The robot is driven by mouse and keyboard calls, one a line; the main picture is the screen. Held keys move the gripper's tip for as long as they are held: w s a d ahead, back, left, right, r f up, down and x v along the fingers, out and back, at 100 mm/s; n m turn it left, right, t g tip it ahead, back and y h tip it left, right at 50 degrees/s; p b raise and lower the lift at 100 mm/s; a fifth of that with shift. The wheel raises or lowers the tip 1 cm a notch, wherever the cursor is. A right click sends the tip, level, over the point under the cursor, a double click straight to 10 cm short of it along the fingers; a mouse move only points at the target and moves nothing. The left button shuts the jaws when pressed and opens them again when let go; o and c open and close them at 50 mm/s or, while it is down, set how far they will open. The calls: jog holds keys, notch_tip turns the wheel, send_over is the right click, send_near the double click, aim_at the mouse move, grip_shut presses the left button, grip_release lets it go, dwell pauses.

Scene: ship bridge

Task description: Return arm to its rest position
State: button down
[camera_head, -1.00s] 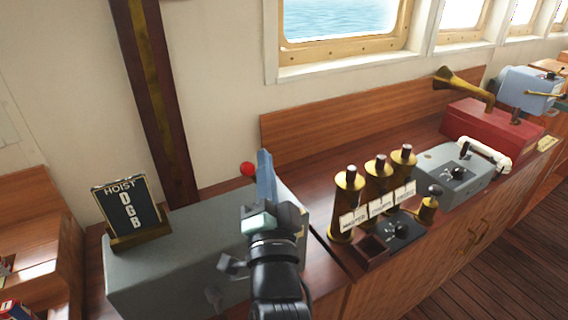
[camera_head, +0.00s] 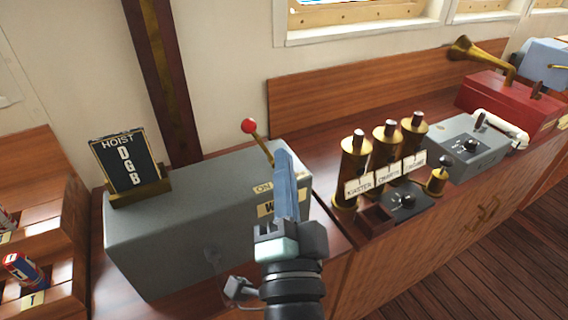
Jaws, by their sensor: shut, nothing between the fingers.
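My gripper (camera_head: 284,165) is shut and empty. Its blue fingers point up and away from me, in front of the right part of a grey box (camera_head: 185,235). A lever with a red knob (camera_head: 249,126) rises from the box's right end, just left of my fingertips. Whether the fingertips touch the lever or the box, I cannot tell. My dark wrist shows below the fingers at the bottom of the view.
A "HOIST DGB" sign (camera_head: 127,165) stands on the grey box. Brass cylinders (camera_head: 386,145) with name labels stand to the right, before a grey telephone unit (camera_head: 468,143) and a red box with a horn (camera_head: 505,98). Pigeonholes (camera_head: 62,262) are at left. Open floor (camera_head: 480,270) lies lower right.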

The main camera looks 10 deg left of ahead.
jog(key=s+d+r+n+t+h+p, duration=0.1)
jog(key=s+r+n+t+p, duration=0.1)
jog(key=r, duration=1.2)
jog(key=s+d+r+n+t+h+p, duration=0.2)
jog(key=r+p, duration=0.5)
jog(key=r, duration=0.8)
jog(key=s+d+r+n+t+h+p, duration=0.1)
jog(key=s+r+n+p, duration=0.3)
jog(key=r, duration=1)
jog(key=shift+d+r+n+t, duration=0.4)
jog(key=shift+d+t, duration=0.3)
